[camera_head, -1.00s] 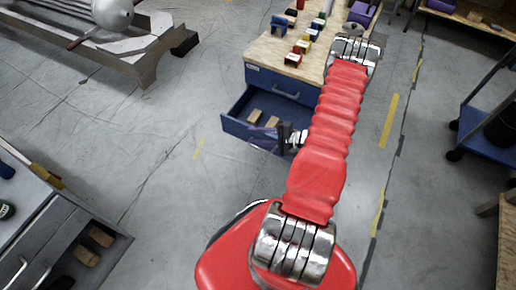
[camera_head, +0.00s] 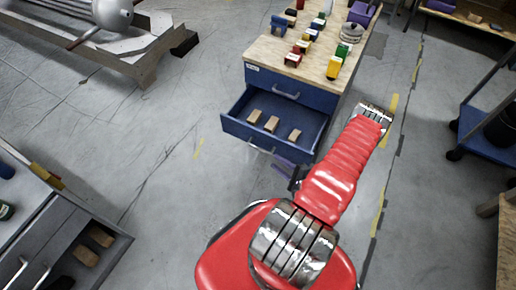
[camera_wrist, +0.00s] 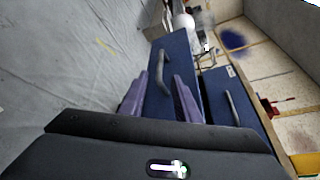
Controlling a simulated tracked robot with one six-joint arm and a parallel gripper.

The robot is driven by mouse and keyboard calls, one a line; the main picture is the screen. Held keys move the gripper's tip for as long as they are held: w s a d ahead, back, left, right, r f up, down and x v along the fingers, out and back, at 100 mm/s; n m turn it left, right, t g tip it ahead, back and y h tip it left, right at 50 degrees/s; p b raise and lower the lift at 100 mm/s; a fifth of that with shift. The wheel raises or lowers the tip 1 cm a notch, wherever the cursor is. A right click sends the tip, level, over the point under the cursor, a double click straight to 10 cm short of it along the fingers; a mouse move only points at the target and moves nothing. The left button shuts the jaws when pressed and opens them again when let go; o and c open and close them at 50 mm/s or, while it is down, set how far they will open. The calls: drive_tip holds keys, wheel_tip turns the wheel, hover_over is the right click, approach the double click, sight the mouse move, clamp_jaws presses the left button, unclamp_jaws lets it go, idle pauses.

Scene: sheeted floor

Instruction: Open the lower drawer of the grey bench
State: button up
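The grey bench (camera_head: 35,215) is at the lower left of the head view, cut by the frame edge. In the wrist view my gripper (camera_wrist: 160,98) has two purple fingers spread apart. A blue drawer front (camera_wrist: 182,65) with a handle (camera_wrist: 161,72) lies beyond them.
The wood-topped bench (camera_head: 262,47) has a closed upper drawer (camera_head: 310,97) and an open lower blue drawer (camera_head: 290,104) holding blocks. Coloured items stand on its top. A blue cart (camera_head: 485,130) is at the right. Floor (camera_head: 165,190) between the two benches is clear.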

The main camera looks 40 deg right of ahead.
sight(258, 148)
drive_tip(key=shift+w, duration=0.1)
drive_tip(key=shift+x, duration=6.85)
clamp_jaws()
drive_tip(key=shift+f, duration=0.1)
